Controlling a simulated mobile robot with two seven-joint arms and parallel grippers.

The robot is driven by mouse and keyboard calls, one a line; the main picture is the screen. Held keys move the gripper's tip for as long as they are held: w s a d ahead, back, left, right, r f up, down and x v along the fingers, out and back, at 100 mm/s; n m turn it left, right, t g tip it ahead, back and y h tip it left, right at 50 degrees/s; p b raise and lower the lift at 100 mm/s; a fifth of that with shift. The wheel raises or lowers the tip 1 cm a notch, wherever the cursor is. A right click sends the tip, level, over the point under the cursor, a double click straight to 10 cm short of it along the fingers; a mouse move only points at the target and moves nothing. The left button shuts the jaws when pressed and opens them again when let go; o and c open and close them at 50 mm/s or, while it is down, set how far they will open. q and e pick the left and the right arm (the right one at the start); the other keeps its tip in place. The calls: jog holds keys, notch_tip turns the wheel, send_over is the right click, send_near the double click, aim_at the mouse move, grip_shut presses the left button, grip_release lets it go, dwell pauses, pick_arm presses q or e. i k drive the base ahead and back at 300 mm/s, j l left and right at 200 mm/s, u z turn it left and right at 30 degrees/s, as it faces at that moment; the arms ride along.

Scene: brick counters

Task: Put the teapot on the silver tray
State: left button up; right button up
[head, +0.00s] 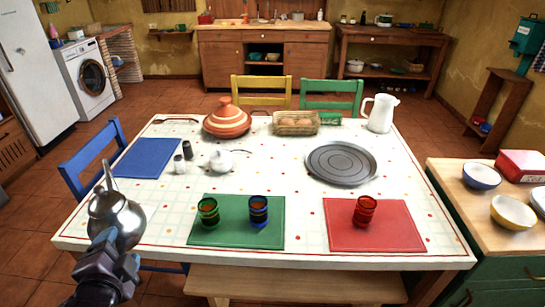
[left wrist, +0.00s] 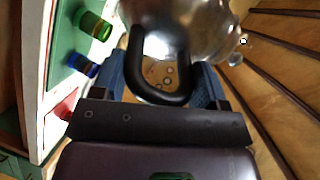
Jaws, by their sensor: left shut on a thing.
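The silver teapot (head: 116,219) is at the lower left of the head view, held up beside the table's left front corner. My left gripper (head: 106,252) is shut on its handle. In the left wrist view the black handle loop (left wrist: 158,65) sits between the fingers of my left gripper (left wrist: 165,85), with the shiny body (left wrist: 195,28) beyond it. The round silver-grey tray (head: 341,163) lies on the right half of the table and looks empty. My right gripper is not in view.
On the table (head: 300,257) are a green mat (head: 236,236) with two glasses, a red mat (head: 400,235) with a red glass (head: 365,209), a white sugar bowl (head: 221,161), two shakers, a tagine (head: 227,121), a basket (head: 296,123) and a white jug (head: 380,113). A bench stands in front.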

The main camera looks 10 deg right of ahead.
aim_at(341, 162)
jog(key=i+l+z, duration=0.2)
jog(key=l+z, duration=0.15)
jog(key=l, duration=0.15)
jog(key=i+l+z, duration=0.55)
jog(key=l+z, duration=0.15)
jog(key=l, duration=0.15)
